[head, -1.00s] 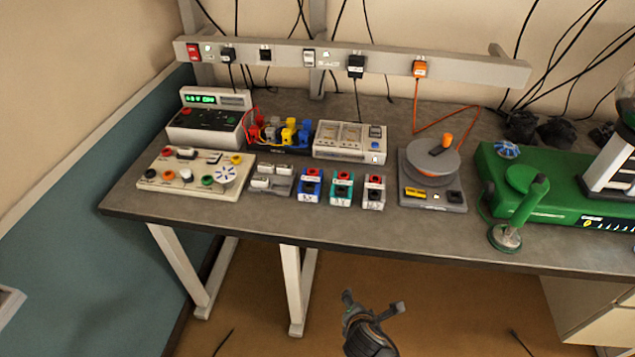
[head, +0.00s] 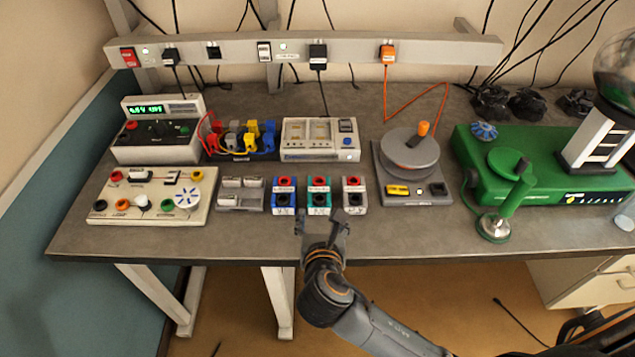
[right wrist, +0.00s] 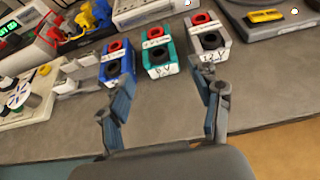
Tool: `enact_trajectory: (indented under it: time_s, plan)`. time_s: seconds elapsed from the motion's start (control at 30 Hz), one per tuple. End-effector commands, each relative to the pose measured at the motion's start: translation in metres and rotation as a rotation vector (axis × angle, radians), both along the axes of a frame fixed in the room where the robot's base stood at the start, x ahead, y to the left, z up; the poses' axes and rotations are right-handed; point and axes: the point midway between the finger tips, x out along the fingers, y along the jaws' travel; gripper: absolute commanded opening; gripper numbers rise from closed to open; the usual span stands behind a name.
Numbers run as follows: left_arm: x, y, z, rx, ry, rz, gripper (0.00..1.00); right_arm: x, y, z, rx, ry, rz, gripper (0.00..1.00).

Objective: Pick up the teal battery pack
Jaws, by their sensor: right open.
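The teal battery pack (head: 319,195) stands on the workbench between a blue pack (head: 285,195) and a grey-white pack (head: 354,194). Each has a red and a black terminal on top. My right gripper (head: 324,222) is open and empty, just in front of the teal pack at the bench's front edge. In the right wrist view the teal pack (right wrist: 158,56) lies ahead, between the lines of the two spread fingers (right wrist: 167,100), not touched by them. My left gripper is not in view.
A grey holder (head: 240,196) stands left of the packs, then a cream terminal board (head: 150,197). A charger (head: 320,140) is behind them. Bare bench (head: 240,236) lies in front.

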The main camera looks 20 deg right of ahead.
Motion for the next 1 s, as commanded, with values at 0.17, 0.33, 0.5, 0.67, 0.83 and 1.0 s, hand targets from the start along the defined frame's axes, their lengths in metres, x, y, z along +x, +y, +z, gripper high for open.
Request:
enact_trajectory:
  time_s: [0.17, 0.33, 0.5, 0.67, 0.83, 1.0]
  plan:
    - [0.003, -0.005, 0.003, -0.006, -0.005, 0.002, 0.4, 0.022, -0.007, -0.007, -0.007, 0.0, 0.0, 0.64]
    - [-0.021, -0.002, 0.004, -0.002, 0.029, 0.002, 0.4, 0.053, -0.016, -0.021, -0.005, 0.0, -0.002, 0.64]
    - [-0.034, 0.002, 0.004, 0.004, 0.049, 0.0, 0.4, 0.072, -0.02, -0.03, -0.003, 0.0, 0.0, 0.64]
    - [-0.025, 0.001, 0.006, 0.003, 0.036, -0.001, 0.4, 0.081, -0.022, -0.032, -0.002, 0.0, 0.0, 0.64]
    - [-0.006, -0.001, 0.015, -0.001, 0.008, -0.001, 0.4, 0.104, -0.026, -0.037, -0.003, 0.0, -0.001, 0.64]
    - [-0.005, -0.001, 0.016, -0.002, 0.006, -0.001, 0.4, 0.121, -0.032, -0.047, -0.003, 0.001, -0.001, 0.64]
